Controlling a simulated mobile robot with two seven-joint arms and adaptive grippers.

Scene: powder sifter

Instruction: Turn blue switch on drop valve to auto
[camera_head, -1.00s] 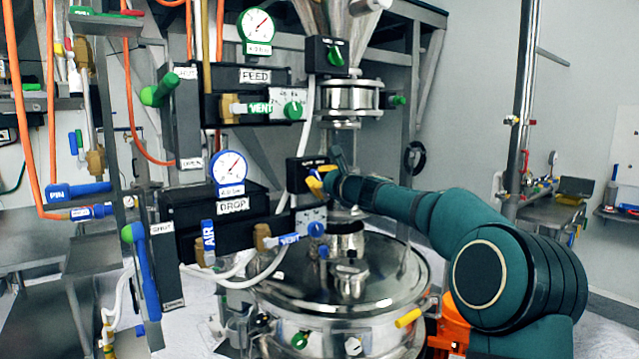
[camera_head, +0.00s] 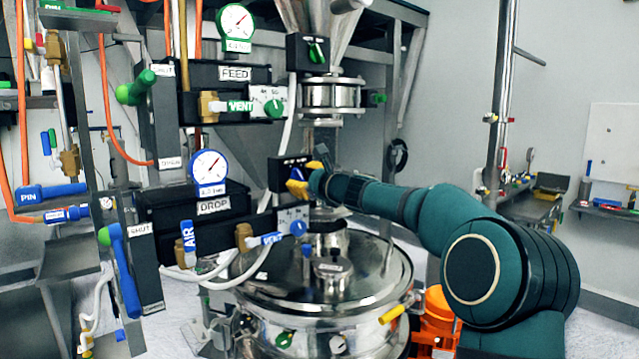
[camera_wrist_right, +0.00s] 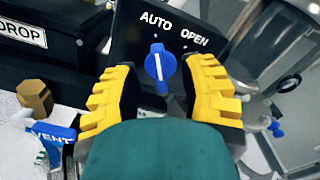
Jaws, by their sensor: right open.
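The blue switch (camera_wrist_right: 160,66) is a small knob with a white line on a dark box, under the words AUTO and OPEN. Its white line runs nearly upright, its top towards AUTO. My right gripper (camera_wrist_right: 165,95) has its yellow fingers open, one on each side of the knob; gaps show between knob and fingers. In the head view my right gripper (camera_head: 304,180) is at the front of the black switch box (camera_head: 279,175), right of the DROP panel (camera_head: 168,206), and covers part of the switch. My left gripper is out of view.
A gauge (camera_head: 208,168) stands above the DROP panel. The blue VENT handle (camera_head: 265,240) and a blue dial (camera_head: 298,228) are just below. The steel vessel lid (camera_head: 370,262) lies under my right arm. The FEED panel (camera_head: 222,75) with green controls is above.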

